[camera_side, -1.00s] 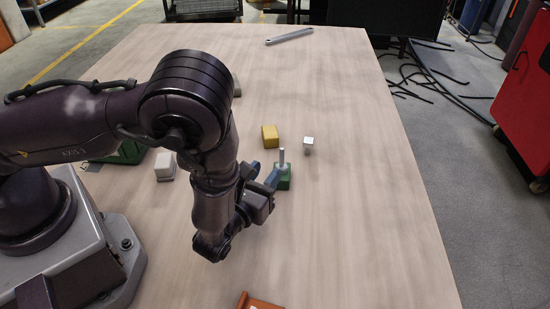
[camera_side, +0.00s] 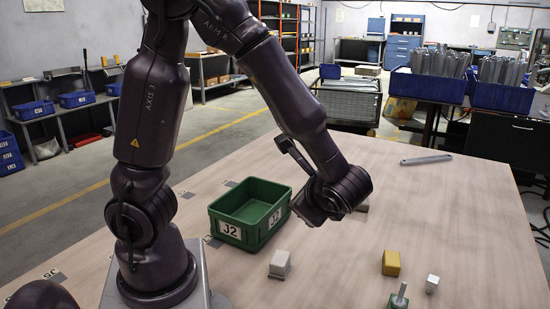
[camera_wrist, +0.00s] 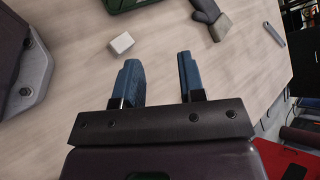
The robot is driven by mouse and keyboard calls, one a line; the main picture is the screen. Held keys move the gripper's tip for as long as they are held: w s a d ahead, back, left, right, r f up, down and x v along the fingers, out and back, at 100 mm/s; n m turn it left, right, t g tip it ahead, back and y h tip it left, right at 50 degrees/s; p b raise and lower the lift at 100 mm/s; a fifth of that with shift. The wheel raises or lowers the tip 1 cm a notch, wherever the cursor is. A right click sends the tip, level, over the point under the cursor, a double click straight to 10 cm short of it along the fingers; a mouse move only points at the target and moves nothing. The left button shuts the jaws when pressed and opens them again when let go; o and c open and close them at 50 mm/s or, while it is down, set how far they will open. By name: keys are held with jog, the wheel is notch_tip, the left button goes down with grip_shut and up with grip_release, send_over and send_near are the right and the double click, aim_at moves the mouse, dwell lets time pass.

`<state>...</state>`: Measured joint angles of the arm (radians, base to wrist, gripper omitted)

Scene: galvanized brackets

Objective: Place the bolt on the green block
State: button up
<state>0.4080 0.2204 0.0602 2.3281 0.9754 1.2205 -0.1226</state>
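The silver bolt (camera_side: 402,290) stands upright on the green block (camera_side: 395,303) at the bottom edge of the side view. The lower part of the block is cut off by the frame. My gripper is raised away from them, up and to the left in the side view, where its fingers are mostly hidden by my wrist. In the wrist view my gripper (camera_wrist: 160,70) shows two blue fingers well apart with nothing between them. Neither the bolt nor the green block shows in the wrist view.
A yellow block (camera_side: 391,262), a small silver piece (camera_side: 432,284) and a whitish block (camera_side: 280,264) stand nearby. A green bin labelled J2 (camera_side: 228,229) is behind the whitish block. A wrench (camera_side: 427,159) lies far back. The table's right side is clear.

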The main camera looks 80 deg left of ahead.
jog(key=s+d+r+n+t+h, duration=0.4)
jog(key=s+r+n+h, duration=0.3)
jog(key=r+n+h, duration=0.3)
jog(key=shift+s+d+r+t+h, duration=0.15)
jog(key=shift+s+r+t+h, duration=0.15)
jog(key=shift+t+h, duration=0.2)
